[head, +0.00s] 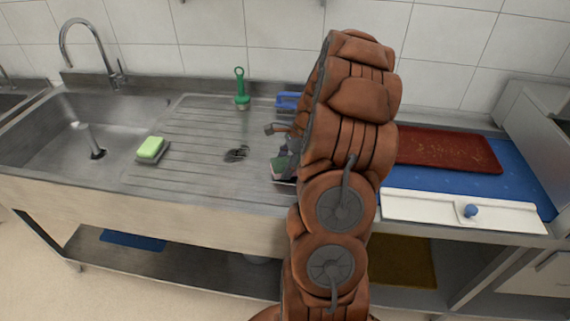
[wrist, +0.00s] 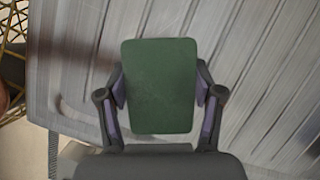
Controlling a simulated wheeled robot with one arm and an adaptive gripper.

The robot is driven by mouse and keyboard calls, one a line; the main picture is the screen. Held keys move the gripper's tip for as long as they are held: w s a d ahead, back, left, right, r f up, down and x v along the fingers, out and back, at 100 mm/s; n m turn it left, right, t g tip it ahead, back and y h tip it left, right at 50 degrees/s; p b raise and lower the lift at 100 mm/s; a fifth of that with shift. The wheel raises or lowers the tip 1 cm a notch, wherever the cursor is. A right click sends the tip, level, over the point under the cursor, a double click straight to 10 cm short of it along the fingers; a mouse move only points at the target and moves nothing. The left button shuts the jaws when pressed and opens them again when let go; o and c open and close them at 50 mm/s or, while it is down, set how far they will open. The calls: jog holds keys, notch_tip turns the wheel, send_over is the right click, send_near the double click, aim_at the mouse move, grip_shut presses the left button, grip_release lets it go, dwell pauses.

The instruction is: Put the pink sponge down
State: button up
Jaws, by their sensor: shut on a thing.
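My gripper (wrist: 160,95) is shut on the pink sponge (wrist: 160,88), with one finger against each long side. Only the sponge's dark green face shows in the wrist view; its pink body is hidden there. In the head view my arm covers most of the gripper, and a little of the dark green sponge (head: 281,165) shows at its left edge, over the right part of the steel drainboard (head: 200,175). The ribbed drainboard also shows behind the sponge in the wrist view (wrist: 270,70). I cannot tell whether the sponge touches it.
A light green sponge (head: 151,147) lies left on the drainboard, beside the sink basin (head: 60,135). A green-handled brush (head: 240,90) and a blue item (head: 288,100) stand at the back. A red board (head: 450,150) lies right. The drainboard's middle is mostly clear.

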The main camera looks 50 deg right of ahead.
jog(key=shift+f, duration=0.5)
jog(key=shift+f, duration=0.2)
jog(key=o, duration=1.1)
jog(key=shift+r, duration=0.1)
jog(key=b+v, duration=0.3)
jog(key=v, duration=0.9)
jog(key=shift+r, duration=0.15)
